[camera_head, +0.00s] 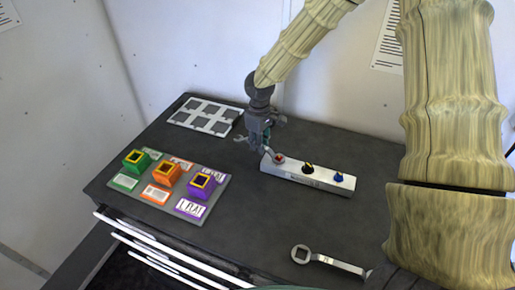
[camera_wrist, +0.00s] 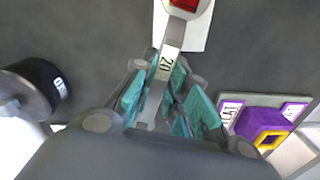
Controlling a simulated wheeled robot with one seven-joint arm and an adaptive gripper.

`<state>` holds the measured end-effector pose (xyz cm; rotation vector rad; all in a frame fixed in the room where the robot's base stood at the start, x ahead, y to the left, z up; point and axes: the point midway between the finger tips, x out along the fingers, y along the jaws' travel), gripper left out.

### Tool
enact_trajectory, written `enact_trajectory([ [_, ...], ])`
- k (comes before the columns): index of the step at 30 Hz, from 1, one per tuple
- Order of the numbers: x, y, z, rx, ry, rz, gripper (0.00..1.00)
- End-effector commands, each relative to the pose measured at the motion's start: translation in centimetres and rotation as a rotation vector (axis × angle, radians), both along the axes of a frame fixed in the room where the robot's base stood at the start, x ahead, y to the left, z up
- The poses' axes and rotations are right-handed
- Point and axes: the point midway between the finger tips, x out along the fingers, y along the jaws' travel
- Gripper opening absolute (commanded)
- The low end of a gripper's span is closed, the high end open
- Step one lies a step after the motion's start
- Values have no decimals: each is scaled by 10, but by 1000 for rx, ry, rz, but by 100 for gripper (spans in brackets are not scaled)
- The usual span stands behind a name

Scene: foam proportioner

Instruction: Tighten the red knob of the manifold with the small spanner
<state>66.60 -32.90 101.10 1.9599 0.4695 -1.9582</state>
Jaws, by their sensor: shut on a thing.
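The manifold (camera_head: 318,178) is a pale bar on the dark table with a red knob (camera_head: 279,159), a black knob (camera_head: 308,168) and a blue knob (camera_head: 338,177) along its top. My gripper (camera_head: 264,146) is above its left end. In the wrist view my gripper (camera_wrist: 160,108) is shut on the small spanner (camera_wrist: 168,62), marked 20. The spanner's ring end is at the red knob (camera_wrist: 184,4), whose red top shows inside the ring. The top of the ring is cut off by the frame, and I cannot tell how deep it sits.
A larger spanner (camera_head: 328,262) lies near the table's front edge. A grey board (camera_head: 211,207) at left holds green, orange and purple blocks. A tray with grey squares (camera_head: 204,115) lies at the back left. The table (camera_head: 240,240) is clear between the board and the larger spanner.

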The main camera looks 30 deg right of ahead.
Motion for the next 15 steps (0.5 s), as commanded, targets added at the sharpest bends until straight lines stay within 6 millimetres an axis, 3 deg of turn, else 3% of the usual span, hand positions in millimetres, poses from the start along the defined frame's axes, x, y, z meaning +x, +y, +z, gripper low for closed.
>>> enact_trajectory([
  [15, 9, -22, 2, 1, -3, -292, 0],
])
